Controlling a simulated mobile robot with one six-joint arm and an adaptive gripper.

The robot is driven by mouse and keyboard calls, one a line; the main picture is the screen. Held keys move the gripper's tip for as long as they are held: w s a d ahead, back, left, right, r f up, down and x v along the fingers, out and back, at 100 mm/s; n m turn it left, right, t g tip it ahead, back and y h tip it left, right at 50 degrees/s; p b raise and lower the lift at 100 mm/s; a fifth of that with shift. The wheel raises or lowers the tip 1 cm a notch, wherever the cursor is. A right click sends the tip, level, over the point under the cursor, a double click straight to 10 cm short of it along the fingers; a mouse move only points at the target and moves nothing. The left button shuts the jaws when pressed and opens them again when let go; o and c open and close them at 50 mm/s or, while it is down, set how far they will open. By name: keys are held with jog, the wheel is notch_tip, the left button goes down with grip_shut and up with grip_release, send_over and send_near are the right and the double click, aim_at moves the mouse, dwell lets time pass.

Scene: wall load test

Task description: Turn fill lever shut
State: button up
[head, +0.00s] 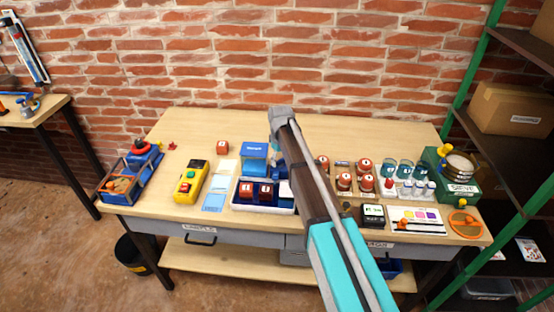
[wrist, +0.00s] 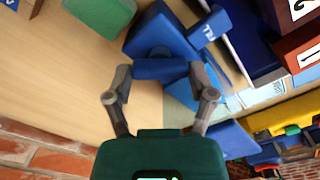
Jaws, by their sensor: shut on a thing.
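In the wrist view, a blue fixture with a small white-lettered tag, probably reading "FILL" upside down, stands on the wooden bench. Its blue lever (wrist: 160,69) lies between the fingertips of my gripper (wrist: 160,84). The grey fingers press on it from both sides, so my gripper is shut on it. In the head view, my arm comes up from the lower right and covers my gripper and most of the fixture. Only a little blue shows beside the arm, so the lever's angle cannot be told there.
A white tray with dark red blocks (head: 265,191) stands close left of my arm, below a blue labelled box (head: 254,151). A yellow button box (head: 190,182) is further left. Several jars and cups crowd the right. The bench's back strip (head: 350,127) is clear, before a brick wall.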

aim_at(281, 160)
jog(key=m, duration=0.5)
jog(key=shift+s+d+m, duration=0.15)
jog(key=shift+d+m, duration=0.05)
jog(key=shift+m, duration=2.3)
jog(key=shift+a, duration=0.1)
jog(key=o, duration=1.1)
jog(key=shift+c, duration=0.2)
jog(key=shift+c, duration=1)
notch_tip(281, 160, up, 5)
jog(key=p, duration=0.5)
jog(key=shift+r, duration=0.1)
